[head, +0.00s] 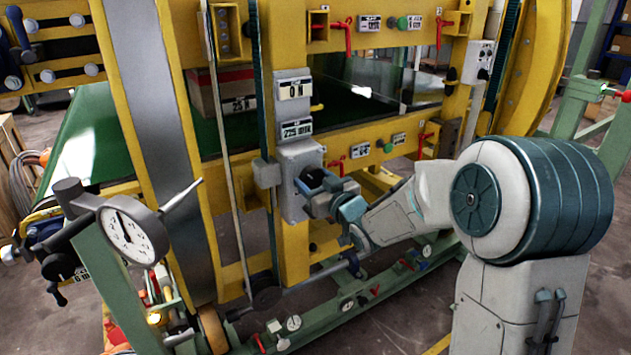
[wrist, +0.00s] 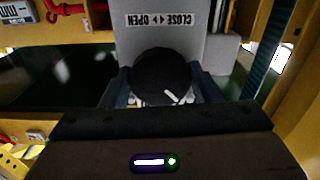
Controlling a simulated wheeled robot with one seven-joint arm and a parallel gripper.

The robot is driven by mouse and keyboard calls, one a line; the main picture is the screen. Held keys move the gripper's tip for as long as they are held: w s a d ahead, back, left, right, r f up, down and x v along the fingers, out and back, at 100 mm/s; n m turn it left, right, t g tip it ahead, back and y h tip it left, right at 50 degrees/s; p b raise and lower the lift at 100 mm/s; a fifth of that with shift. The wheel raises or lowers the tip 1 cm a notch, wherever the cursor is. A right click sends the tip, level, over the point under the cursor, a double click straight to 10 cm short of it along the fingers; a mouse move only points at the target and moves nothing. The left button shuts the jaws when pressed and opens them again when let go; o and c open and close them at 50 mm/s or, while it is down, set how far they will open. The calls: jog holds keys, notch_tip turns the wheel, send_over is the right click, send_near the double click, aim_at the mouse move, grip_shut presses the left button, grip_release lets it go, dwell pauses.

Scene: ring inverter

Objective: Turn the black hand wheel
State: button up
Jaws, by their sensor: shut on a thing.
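The black hand wheel (wrist: 162,70) sits on the front of a grey box (head: 294,160) fixed to a yellow upright. My gripper (head: 321,192) reaches it from the right in the head view. In the wrist view my gripper (wrist: 165,88) has one finger on each side of the wheel's round dark rim and is shut on it. A label reading CLOSE and OPEN with arrows (wrist: 160,20) shows upside down just above the wheel. In the head view my gripper hides most of the wheel, so its turn angle cannot be told.
The yellow frame (head: 290,240) stands around the wheel, with small red levers (head: 335,164) to its right. A large dial gauge (head: 132,235) stands at the lower left. A green rail with small gauges (head: 347,304) runs below my arm.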

jog(key=shift+d, duration=0.1)
jog(key=m+p, duration=0.1)
jog(key=m, duration=0.4)
jog(key=shift+r+m, duration=0.1)
jog(key=shift+m, duration=0.2)
jog(key=m+p, duration=0.2)
jog(key=m, duration=0.3)
jog(key=shift+m, duration=0.3)
jog(key=o, duration=1)
jog(key=v, duration=1.3)
jog(key=shift+s+d, duration=0.2)
jog(key=shift+s, duration=0.15)
